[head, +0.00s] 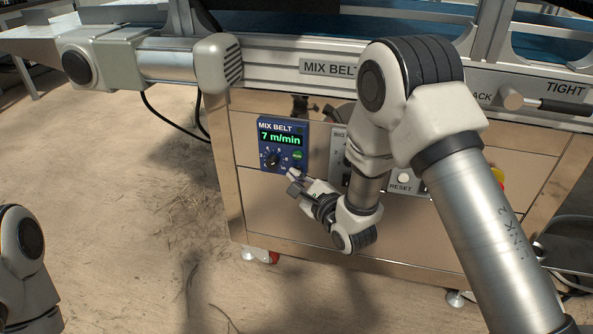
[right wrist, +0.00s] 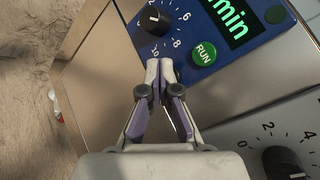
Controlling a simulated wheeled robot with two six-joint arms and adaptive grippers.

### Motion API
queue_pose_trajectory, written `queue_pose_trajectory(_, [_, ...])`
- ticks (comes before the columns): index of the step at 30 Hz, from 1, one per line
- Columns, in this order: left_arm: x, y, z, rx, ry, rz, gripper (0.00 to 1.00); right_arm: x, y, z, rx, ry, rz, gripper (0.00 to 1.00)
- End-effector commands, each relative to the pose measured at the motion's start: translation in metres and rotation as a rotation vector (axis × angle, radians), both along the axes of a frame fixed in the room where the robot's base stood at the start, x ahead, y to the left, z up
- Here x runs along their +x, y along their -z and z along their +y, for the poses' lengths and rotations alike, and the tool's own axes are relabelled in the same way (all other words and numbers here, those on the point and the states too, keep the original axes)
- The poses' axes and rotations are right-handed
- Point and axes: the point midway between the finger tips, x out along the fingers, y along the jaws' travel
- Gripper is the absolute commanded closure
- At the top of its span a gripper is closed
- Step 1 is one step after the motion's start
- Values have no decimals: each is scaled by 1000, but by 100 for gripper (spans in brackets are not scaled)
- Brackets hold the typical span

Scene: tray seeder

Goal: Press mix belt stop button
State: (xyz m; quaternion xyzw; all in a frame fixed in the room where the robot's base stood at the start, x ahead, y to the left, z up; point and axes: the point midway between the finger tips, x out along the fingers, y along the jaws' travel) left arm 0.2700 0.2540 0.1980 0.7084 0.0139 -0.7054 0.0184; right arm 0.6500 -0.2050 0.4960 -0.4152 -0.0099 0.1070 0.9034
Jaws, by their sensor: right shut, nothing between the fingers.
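The blue mix belt panel (head: 283,128) is on the front of the metal cabinet. Its green display reads 7 m/min, with a black dial (head: 271,158) and a green button below. In the right wrist view that button (right wrist: 204,54) is labelled RUN, beside the dial (right wrist: 155,20). No button labelled stop is visible on the panel. My right gripper (head: 292,177) is shut and empty at the panel's lower edge. In the right wrist view its fingertips (right wrist: 160,68) are just left of and below the RUN button; contact cannot be told. My left gripper is out of view.
A grey panel (head: 338,150) with another dial (right wrist: 284,164) is right of the blue one, partly behind my right arm. A RESET button (head: 404,178) and a red and yellow part (head: 497,178) are further right. The conveyor frame (head: 280,72) runs above. Floor at left is open.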

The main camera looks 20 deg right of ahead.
Motion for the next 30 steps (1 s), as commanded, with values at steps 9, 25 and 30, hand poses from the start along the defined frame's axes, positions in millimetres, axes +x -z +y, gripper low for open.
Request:
queue_pose_trajectory(9, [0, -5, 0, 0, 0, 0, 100, -9, 0, 6, -1, 0, 0, 100])
queue_pose_trajectory(25, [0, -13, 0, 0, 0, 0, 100, -37, -1, 26, -3, -3, 2, 100])
queue_pose_trajectory(30, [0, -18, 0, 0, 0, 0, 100, -53, -1, 37, -2, -3, 3, 100])
